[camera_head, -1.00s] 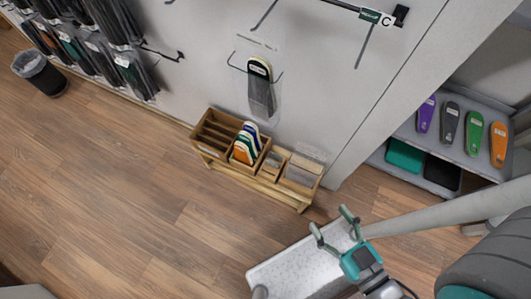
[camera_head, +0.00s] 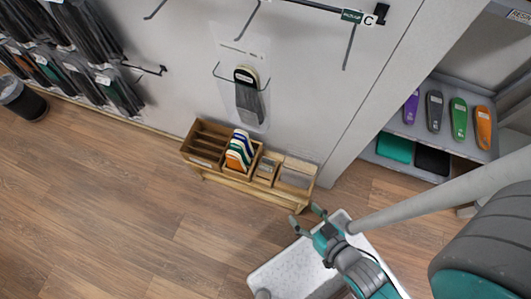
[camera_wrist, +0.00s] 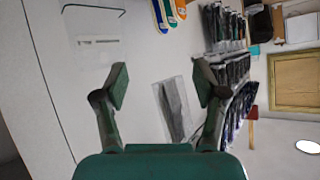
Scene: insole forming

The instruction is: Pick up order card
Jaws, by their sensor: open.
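I cannot pick out an order card for certain. A wooden organizer (camera_head: 205,177) stands low against the wall in the head view. Its compartments hold several coloured insole shapes (camera_head: 240,150), a small stack of flat pieces (camera_head: 266,169) and a pale, clear-looking piece (camera_head: 297,175) at the right; these are too small to read. My gripper (camera_head: 307,216) is open and empty just below the organizer's right end in that picture. In the wrist view my gripper (camera_wrist: 160,84) has its fingers spread, with a clear-bagged dark piece (camera_wrist: 175,106) beyond them.
A white speckled tray top (camera_head: 285,270) lies below my gripper. A clear-packed insole (camera_head: 247,90) hangs on the wall. Shelves with coloured insoles (camera_head: 459,118) are at the right. Hanging packs (camera_head: 85,40) and a bin (camera_head: 22,98) are at the left. The wooden floor (camera_head: 120,220) is open.

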